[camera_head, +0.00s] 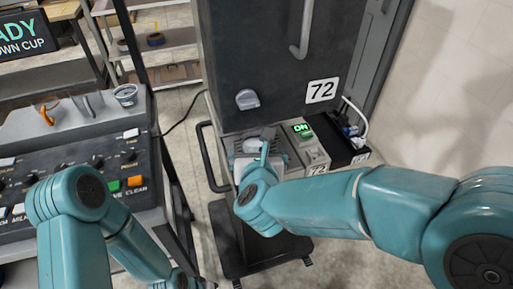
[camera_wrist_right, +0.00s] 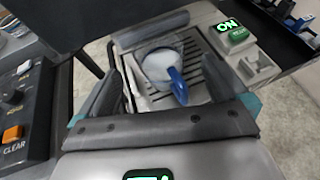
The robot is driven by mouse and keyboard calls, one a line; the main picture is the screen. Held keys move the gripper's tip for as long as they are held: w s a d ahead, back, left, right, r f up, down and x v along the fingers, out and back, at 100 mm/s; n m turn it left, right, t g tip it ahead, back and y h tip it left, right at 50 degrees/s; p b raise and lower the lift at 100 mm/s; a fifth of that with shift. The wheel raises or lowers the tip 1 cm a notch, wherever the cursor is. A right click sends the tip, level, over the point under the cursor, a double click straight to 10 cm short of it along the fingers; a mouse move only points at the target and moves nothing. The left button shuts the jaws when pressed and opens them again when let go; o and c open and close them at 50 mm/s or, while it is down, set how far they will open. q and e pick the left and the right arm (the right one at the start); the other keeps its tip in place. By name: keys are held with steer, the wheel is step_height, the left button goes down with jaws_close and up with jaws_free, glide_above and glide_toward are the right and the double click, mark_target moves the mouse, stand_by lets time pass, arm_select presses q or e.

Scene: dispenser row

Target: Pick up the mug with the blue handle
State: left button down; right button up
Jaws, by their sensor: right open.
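A clear or pale mug with a blue handle (camera_wrist_right: 179,88) stands on the slotted drip tray (camera_wrist_right: 143,103) of a dispenser in the right wrist view. Its handle points toward my wrist. My right gripper (camera_wrist_right: 162,76) is open, with one dark finger on each side of the mug. Whether either finger touches it I cannot tell. In the head view my right gripper (camera_head: 254,150) reaches down to the tray under the dark dispenser, and the mug is hard to make out there.
The dark dispenser body (camera_head: 265,60) marked 72 stands over the tray. A lit green ON switch (camera_head: 302,128) is to the tray's right. A coffee machine (camera_head: 75,150) with knobs and buttons stands at left, with a small cup (camera_head: 125,95) on top. Shelves stand behind.

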mark_target(254, 134)
steer(key=shift+w+d+f, duration=0.1)
steer(key=shift+w, duration=0.25)
steer(key=p+x, duration=0.1)
steer(key=x, duration=0.1)
steer(key=p+x, duration=0.1)
steer(key=x, duration=0.2)
steer(key=shift+a, duration=0.25)
arm_select(q)
steer(key=shift+s+r, duration=0.15)
steer(key=shift+r, duration=0.45)
steer(key=shift+s+r, duration=0.15)
steer(key=shift+r, duration=0.4)
arm_select(e)
steer(key=shift+w+f, duration=0.2)
steer(key=shift+w, duration=0.1)
steer(key=c, duration=1.1)
